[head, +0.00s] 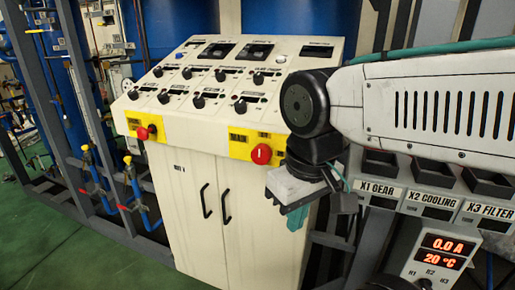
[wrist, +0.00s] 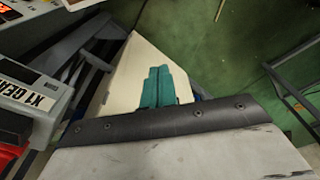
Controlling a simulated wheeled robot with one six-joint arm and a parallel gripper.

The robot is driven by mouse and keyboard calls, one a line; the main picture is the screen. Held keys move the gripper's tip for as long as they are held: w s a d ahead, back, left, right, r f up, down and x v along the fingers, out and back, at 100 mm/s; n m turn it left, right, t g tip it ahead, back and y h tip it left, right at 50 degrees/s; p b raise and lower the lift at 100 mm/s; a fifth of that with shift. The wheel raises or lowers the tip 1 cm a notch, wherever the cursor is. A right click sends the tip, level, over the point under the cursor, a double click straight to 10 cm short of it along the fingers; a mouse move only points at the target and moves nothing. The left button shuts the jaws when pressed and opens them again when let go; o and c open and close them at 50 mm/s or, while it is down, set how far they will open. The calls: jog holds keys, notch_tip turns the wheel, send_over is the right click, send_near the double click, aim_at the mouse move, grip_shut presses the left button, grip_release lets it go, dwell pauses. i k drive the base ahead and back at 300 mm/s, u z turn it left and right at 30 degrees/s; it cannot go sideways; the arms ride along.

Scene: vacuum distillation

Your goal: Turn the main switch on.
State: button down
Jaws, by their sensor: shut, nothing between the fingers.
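A cream control cabinet (head: 205,165) stands in the middle of the head view. Its front edge carries a yellow plate (head: 238,146) with a label that seems to read MAIN and a red round knob (head: 261,154). I cannot tell the knob's setting. My gripper (head: 296,218) is to the right of and below this knob, apart from it, pointing down. Its teal fingers are shut and empty. In the wrist view the fingers (wrist: 158,86) are together, with a cream surface behind them; the knob is not seen there.
A second red knob (head: 142,133) on yellow is at the cabinet's left. Small dark knobs fill the sloped panel (head: 220,75). Labelled modules (head: 430,200) and a red-digit display (head: 443,250) stand at right. Blue pipes (head: 140,195) are at left. Green floor (head: 100,265) is open at lower left.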

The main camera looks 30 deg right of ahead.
aim_at(261, 156)
jog(key=u, duration=0.65)
jog(key=k, duration=0.85)
jog(key=z, duration=0.65)
jog(key=i, duration=0.5)
jog(key=z, duration=0.05)
